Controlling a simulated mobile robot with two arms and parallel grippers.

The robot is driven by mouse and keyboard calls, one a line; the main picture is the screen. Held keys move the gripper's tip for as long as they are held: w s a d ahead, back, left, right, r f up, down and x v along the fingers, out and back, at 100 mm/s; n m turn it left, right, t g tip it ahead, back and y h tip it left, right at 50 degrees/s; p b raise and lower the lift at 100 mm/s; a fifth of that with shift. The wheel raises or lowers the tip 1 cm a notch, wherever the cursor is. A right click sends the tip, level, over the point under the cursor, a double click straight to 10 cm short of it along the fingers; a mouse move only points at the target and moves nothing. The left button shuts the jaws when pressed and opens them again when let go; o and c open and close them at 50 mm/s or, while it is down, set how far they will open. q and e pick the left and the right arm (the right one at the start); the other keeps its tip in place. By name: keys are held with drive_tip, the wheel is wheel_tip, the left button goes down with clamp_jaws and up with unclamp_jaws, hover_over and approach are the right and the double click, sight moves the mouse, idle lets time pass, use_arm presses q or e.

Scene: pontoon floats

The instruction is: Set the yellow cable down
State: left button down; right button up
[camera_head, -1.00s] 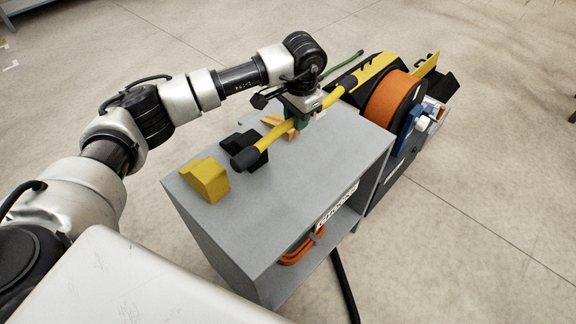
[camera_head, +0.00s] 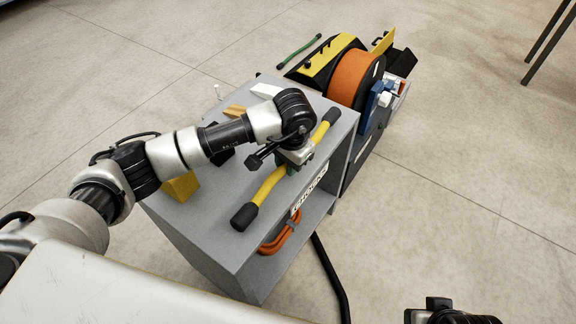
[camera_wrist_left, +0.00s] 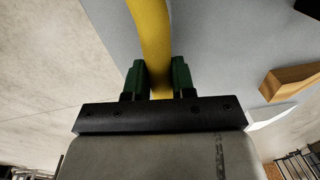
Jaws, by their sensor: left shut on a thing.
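The yellow cable (camera_head: 268,187) has black ends and lies across the front right part of the grey cabinet top (camera_head: 210,222), near its right edge. My left gripper (camera_head: 293,165) is shut on the middle of the cable, seen from above. In the left wrist view the cable (camera_wrist_left: 152,40) runs between the green fingers (camera_wrist_left: 159,80), with the grey top behind it. I cannot tell whether the cable touches the top. Part of a dark gripper, likely my right one (camera_head: 440,312), shows at the bottom right edge; its fingers are not visible.
A yellow block (camera_head: 181,187), a black block (camera_head: 221,156) and a wooden piece (camera_head: 235,110) stand on the cabinet top. An orange cable reel (camera_head: 352,76) with black and yellow parts stands behind. Orange cables (camera_head: 275,241) lie on the shelf below. A black hose (camera_head: 330,275) runs on the floor.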

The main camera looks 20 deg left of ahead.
use_arm(q)
drive_tip(key=shift+f, duration=0.7)
drive_tip(key=shift+f, duration=0.1)
drive_tip(key=c, duration=0.9)
unclamp_jaws()
drive_tip(key=shift+c, duration=0.2)
